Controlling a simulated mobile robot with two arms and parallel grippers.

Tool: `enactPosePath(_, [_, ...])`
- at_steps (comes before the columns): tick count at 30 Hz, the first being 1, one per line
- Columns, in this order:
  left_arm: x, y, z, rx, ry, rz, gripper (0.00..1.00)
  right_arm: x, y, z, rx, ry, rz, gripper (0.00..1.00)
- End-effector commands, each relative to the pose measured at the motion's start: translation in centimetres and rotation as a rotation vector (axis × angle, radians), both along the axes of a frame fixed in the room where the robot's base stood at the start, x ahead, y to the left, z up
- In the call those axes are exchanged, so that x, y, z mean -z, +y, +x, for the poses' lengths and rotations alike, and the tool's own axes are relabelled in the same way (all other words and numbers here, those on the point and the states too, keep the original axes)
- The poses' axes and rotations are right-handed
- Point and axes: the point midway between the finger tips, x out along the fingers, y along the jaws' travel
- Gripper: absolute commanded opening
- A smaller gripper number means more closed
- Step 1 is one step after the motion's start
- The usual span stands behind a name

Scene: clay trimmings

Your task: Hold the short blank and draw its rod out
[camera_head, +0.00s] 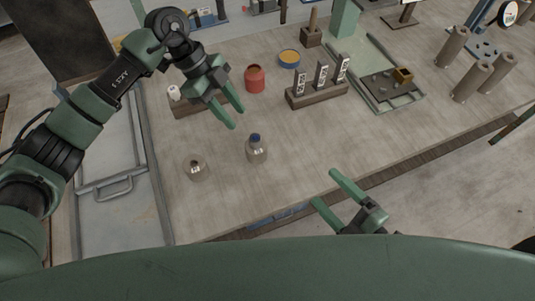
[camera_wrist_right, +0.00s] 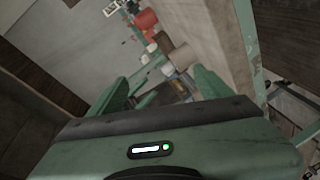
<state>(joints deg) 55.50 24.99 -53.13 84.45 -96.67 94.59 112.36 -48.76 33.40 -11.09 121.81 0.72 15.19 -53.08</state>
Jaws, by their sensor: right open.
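Two grey clay blanks stand upright on the bench in the head view. The shorter-looking blank (camera_head: 196,171) has a dark spot at its top; I cannot tell whether this is a rod end or a hole. The other blank (camera_head: 257,153) stands to its right, with a blue rod end (camera_head: 255,138) showing on top. My left gripper (camera_head: 236,117) is open and empty, above and behind the blanks. My right gripper (camera_head: 324,186) is open and empty, over the bench's front edge, right of the blanks. Its fingers (camera_wrist_right: 161,88) are also spread and empty in the right wrist view.
A red pot (camera_head: 254,80), a blue-rimmed dish (camera_head: 289,58) and a wooden rack (camera_head: 317,95) with labelled uprights stand behind. A green board (camera_head: 372,57) carries a dark tray. Tall grey cylinders (camera_head: 470,79) stand at right. The bench (camera_head: 225,205) is clear in front of the blanks.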

Motion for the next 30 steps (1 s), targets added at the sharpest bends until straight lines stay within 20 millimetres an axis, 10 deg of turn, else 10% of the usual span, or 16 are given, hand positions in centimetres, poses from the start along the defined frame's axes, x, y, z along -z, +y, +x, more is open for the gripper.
enactPosePath(15, [0.0,0.0,0.0,0.0,0.0,0.0,0.36,4.0,10.0,11.4,0.126,0.623,0.637,0.79])
enactPosePath(30, [0.0,0.0,0.0,0.0,0.0,0.0,0.36,5.3,15.0,15.0,0.154,0.815,0.76,0.79])
